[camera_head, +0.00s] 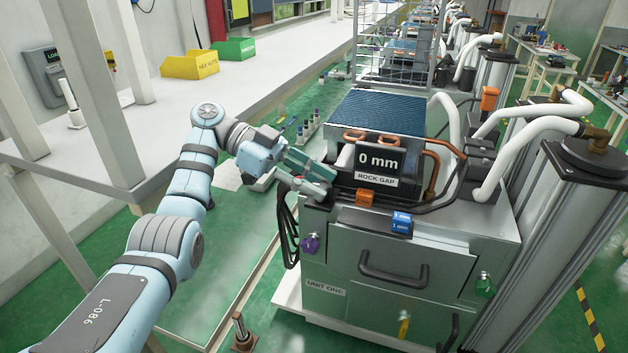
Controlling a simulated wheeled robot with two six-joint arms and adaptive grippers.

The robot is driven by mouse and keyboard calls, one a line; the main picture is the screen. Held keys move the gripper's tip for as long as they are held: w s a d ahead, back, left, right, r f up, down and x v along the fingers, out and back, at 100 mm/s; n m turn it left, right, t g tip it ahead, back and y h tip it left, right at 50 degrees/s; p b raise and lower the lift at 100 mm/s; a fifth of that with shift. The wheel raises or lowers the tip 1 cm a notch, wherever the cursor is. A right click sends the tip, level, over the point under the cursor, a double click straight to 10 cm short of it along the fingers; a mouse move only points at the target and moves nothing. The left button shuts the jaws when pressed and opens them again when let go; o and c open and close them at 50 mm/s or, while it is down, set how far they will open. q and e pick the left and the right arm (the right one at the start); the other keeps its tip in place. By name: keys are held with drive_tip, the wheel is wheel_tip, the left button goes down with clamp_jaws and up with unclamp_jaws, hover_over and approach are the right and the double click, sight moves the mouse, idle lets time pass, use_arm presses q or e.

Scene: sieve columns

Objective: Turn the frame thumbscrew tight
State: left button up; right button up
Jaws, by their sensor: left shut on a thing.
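My left gripper (318,181) reaches in from the left to the upper left corner of the unit (375,250), beside the left side of the dark block with the "0 mm ROCK GAP" sign (378,161). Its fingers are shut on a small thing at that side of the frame. The fingers cover that thing, which I take to be the frame thumbscrew, so its shape and how far it is turned do not show. My right gripper is not in view.
A purple knob (310,243) and hanging black cables (287,226) are just below the gripper. An orange block (365,197) and a blue block (401,223) sit at the unit's front edge. White hoses (500,157) crowd the right. Bins stand on the left bench.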

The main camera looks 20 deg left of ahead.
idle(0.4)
use_arm(q)
drive_tip(key=o, duration=0.9)
drive_tip(key=shift+n+t, duration=0.3)
drive_tip(key=shift+t, duration=0.1)
